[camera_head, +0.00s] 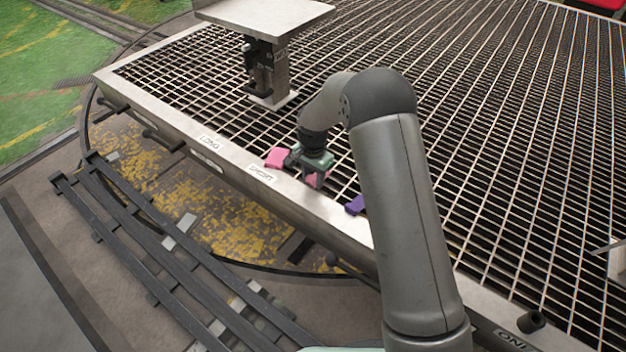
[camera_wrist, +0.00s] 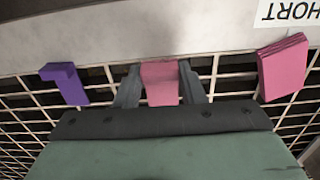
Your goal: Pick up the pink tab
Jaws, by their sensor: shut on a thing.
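A pink tab (camera_wrist: 160,82) sits between the two fingers of my gripper (camera_wrist: 160,90) in the wrist view, and the gripper is shut on it. In the head view, this tab (camera_head: 318,180) shows partly below my gripper (camera_head: 312,174), near the front rim of the grating. A second, brighter pink piece (camera_wrist: 283,67) lies apart from the fingers at the right of the wrist view; it shows just left of my gripper in the head view (camera_head: 275,157). I cannot tell whether the held tab touches the grating.
A purple piece (camera_wrist: 66,84) lies at the left of the wrist view, and right of my gripper in the head view (camera_head: 355,205). The pale rim (camera_head: 225,160) bears labels. A metal stand (camera_head: 268,60) rises behind. Open grating (camera_head: 520,130) extends right.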

